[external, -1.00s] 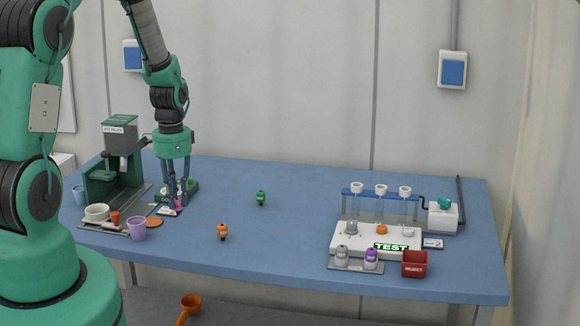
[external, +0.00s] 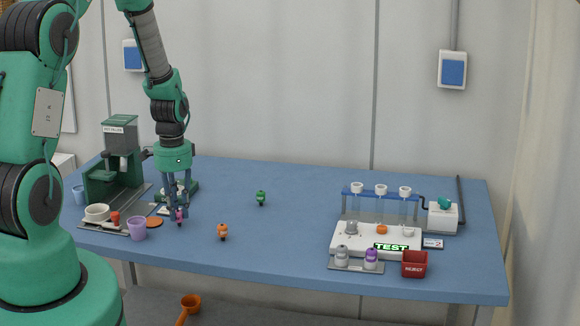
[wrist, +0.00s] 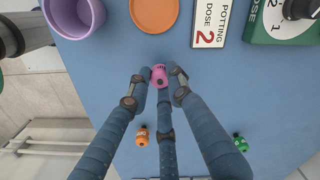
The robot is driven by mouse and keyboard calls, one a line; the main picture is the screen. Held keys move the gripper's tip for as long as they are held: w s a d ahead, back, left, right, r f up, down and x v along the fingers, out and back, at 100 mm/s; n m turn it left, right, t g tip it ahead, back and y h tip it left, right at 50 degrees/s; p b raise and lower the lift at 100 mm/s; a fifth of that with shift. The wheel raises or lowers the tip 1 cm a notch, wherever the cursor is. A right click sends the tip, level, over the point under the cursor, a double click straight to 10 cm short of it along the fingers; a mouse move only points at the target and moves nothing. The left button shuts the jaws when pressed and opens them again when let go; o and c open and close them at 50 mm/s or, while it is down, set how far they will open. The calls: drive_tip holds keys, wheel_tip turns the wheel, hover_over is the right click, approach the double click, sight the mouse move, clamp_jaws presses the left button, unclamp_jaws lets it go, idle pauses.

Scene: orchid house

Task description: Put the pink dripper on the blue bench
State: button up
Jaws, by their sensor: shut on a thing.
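The pink dripper (external: 180,215) is small and sits between the fingertips of my gripper (external: 177,212), low over the left part of the blue bench (external: 300,240). In the wrist view, the pink dripper (wrist: 158,73) shows at the tips of my gripper (wrist: 157,82), whose fingers are closed around it. The blue bench top (wrist: 115,65) lies below it. I cannot tell whether the dripper touches the bench. The fingers hide part of it.
A purple cup (external: 138,229), an orange disc (external: 154,222) and a green dispenser (external: 121,160) are on the left. A white test rack (external: 375,238) stands right.

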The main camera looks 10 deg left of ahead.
sight(178, 211)
drive_tip(key=shift+f, duration=0.15)
drive_tip(key=o, duration=0.9)
wheel_tip(178, 211, up, 12)
drive_tip(key=shift+r+p, duration=0.2)
drive_tip(key=shift+p, duration=0.85)
